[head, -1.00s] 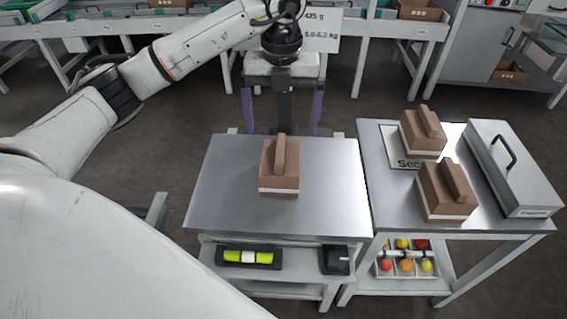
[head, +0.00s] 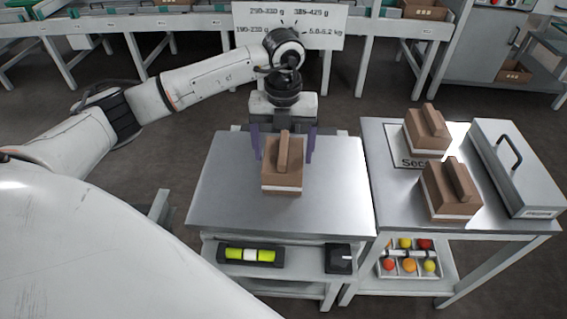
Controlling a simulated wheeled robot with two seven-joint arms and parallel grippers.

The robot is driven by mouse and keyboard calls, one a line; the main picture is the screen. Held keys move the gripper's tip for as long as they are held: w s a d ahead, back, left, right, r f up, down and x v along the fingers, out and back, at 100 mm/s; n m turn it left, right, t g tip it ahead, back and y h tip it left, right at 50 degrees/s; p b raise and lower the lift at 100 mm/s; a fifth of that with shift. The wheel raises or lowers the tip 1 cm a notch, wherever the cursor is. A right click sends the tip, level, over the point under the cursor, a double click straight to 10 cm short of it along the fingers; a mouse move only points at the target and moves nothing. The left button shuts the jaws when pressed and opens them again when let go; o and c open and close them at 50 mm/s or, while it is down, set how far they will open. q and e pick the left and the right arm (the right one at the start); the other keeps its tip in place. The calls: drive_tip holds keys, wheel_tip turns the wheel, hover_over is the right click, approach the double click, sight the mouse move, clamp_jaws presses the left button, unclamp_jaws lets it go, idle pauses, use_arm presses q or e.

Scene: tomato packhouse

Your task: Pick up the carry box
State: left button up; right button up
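A brown carry box (head: 283,172) with a raised handle ridge on top and a pale band near its base stands upright on the left metal table (head: 215,200). My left gripper (head: 283,152) reaches over the table from behind the box, its two purple fingers spread wide. One finger is at the box's left and one at its right, near its upper back part. The fingers look apart from the box; their exact depth is hard to judge. Two similar brown boxes stand on the right table, one at the back (head: 427,130) and one in front (head: 451,190). My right gripper is not in view.
The right table (head: 400,205) also holds a grey metal case (head: 520,165) with a black handle. A spirit level (head: 250,255) and a dark block (head: 339,258) lie on the left table's lower shelf. A sign (head: 322,30) and conveyors stand behind.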

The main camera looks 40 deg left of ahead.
use_arm(q)
drive_tip(key=c, duration=0.9)
wheel_tip(320, 180, up, 10)
drive_tip(key=shift+f+p, duration=0.25)
drive_tip(key=shift+p, duration=0.15)
drive_tip(key=shift+c, duration=0.2)
drive_tip(key=shift+r, duration=0.35)
drive_tip(key=shift+d, duration=0.1)
